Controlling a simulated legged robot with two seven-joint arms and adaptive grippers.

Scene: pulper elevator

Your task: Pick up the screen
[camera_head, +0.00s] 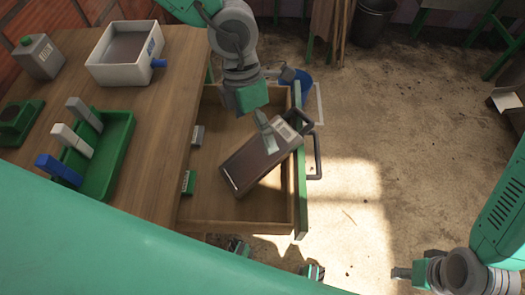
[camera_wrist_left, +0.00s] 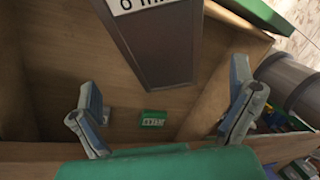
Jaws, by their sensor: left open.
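The screen (camera_head: 255,160) is a dark flat panel with a grey rim, a white label and a black handle at its upper right end. It lies slantwise in the open wooden drawer (camera_head: 215,215), its handle end over the drawer's front edge. In the left wrist view the screen (camera_wrist_left: 160,45) shows at the top, its label partly cut off. My left gripper (camera_head: 279,97) is over the label end, open, with nothing between its fingers; one finger overlaps the screen, and contact is unclear. It also shows in the wrist view (camera_wrist_left: 165,85). My right gripper (camera_head: 402,272) is low at right, away from the drawer; its fingers are unclear.
Small green (camera_head: 188,183) and grey (camera_head: 197,135) blocks sit in the drawer. On the table (camera_head: 160,120) stand a white box (camera_head: 98,60), a green rack (camera_head: 115,145) with coloured pieces and a grey container (camera_head: 42,62). The floor to the right is mostly clear.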

